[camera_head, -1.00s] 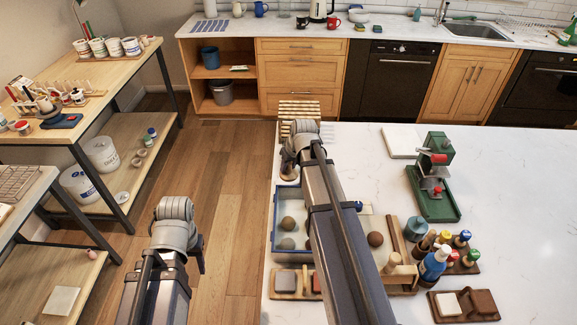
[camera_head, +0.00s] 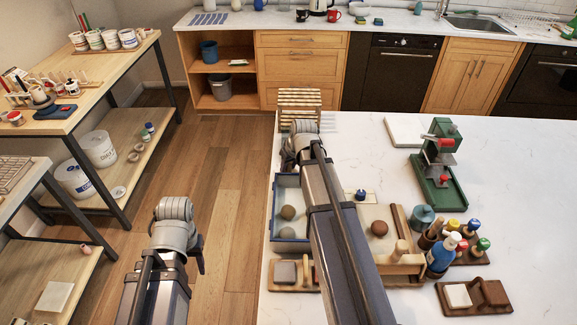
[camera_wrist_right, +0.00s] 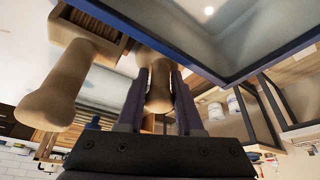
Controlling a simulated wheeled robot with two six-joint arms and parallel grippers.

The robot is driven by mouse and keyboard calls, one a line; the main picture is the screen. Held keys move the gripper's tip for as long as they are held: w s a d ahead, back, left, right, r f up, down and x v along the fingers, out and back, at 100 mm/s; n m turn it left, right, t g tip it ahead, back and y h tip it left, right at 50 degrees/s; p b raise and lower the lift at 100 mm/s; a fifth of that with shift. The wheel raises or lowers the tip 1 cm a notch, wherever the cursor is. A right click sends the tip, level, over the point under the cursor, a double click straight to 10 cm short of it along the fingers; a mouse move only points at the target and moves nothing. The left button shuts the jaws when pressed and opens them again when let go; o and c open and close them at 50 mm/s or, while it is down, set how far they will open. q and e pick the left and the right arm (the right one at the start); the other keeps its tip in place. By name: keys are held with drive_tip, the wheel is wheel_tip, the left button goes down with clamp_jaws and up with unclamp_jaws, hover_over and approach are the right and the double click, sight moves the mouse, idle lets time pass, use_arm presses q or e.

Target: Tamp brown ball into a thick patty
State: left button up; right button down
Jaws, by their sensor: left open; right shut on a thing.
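The brown ball (camera_head: 379,228) sits round and whole on the pale wooden board (camera_head: 372,211), right of my right forearm. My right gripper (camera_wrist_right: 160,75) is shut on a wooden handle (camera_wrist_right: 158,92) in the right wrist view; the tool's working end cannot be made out. In the head view my right wrist is over the far left part of the worktop, and its fingers are hidden. My left gripper (camera_head: 200,264) hangs over the floor, left of the worktop, open and well apart from everything.
A blue tray (camera_head: 275,205) with grey-brown balls (camera_head: 288,212) lies beside my right forearm. A pale wooden tool (camera_head: 401,252), bottles (camera_head: 440,255), a green press (camera_head: 440,170) and sponge-like blocks (camera_head: 474,296) stand to the right. The worktop's right side is clear.

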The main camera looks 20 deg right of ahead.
drive_tip(key=shift+f+b, duration=0.3)
drive_tip(key=shift+f, duration=0.05)
idle(0.3)
drive_tip(key=shift+c, duration=2.4)
unclamp_jaws()
drive_tip(key=shift+r, duration=0.15)
drive_tip(key=p+v, duration=0.7)
drive_tip(key=shift+s+r, duration=0.2)
drive_tip(key=shift+r, duration=0.1)
